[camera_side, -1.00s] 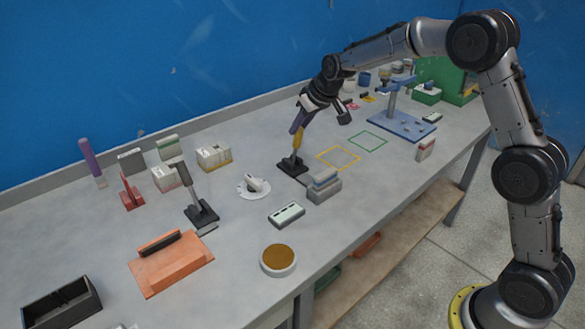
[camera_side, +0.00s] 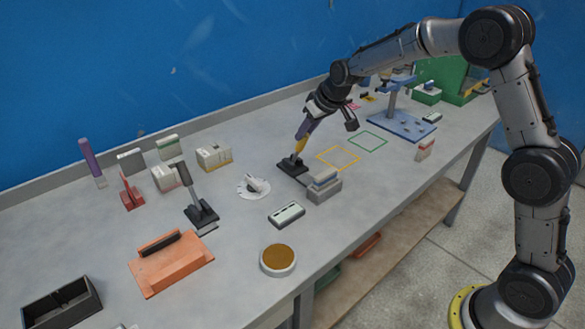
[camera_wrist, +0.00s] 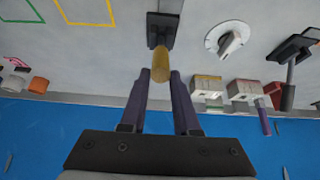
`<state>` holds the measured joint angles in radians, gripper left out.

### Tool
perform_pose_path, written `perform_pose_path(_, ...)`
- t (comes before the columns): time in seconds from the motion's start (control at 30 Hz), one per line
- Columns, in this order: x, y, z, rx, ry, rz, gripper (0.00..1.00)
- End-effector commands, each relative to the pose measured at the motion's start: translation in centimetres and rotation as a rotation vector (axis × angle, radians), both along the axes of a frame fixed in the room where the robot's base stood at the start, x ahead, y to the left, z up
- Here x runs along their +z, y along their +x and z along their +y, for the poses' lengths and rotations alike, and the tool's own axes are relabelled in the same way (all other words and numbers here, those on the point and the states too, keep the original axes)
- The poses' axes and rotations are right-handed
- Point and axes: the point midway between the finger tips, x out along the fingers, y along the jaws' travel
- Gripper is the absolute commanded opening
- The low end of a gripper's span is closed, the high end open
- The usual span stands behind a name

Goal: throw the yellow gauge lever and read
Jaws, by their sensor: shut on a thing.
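The yellow gauge lever (camera_side: 300,146) stands on a black base (camera_side: 292,165) near the middle of the table. It leans up and to the right in the side view. My gripper (camera_side: 303,133) is shut on its upper part. In the wrist view the yellow lever (camera_wrist: 159,69) lies between my purple fingertips (camera_wrist: 160,75), with its black base (camera_wrist: 162,28) beyond. A white dial with a pointer knob (camera_side: 253,186) sits beside the lever base. It also shows in the wrist view (camera_wrist: 229,39). I cannot make out any reading.
A grey block (camera_side: 324,187) stands close to the lever base at front right. A black-handled lever (camera_side: 200,210) stands to the left. Yellow (camera_side: 339,158) and green (camera_side: 368,141) outlined squares to the right are bare table.

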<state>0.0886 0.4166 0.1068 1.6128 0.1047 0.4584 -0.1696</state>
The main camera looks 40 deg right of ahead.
Motion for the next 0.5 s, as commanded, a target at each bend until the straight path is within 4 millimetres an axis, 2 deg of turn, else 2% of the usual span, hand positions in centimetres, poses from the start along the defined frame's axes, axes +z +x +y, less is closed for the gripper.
perform_pose_path(0.5, -0.43, -0.68, 0.01, 0.000, 0.001, 0.009, 0.00)
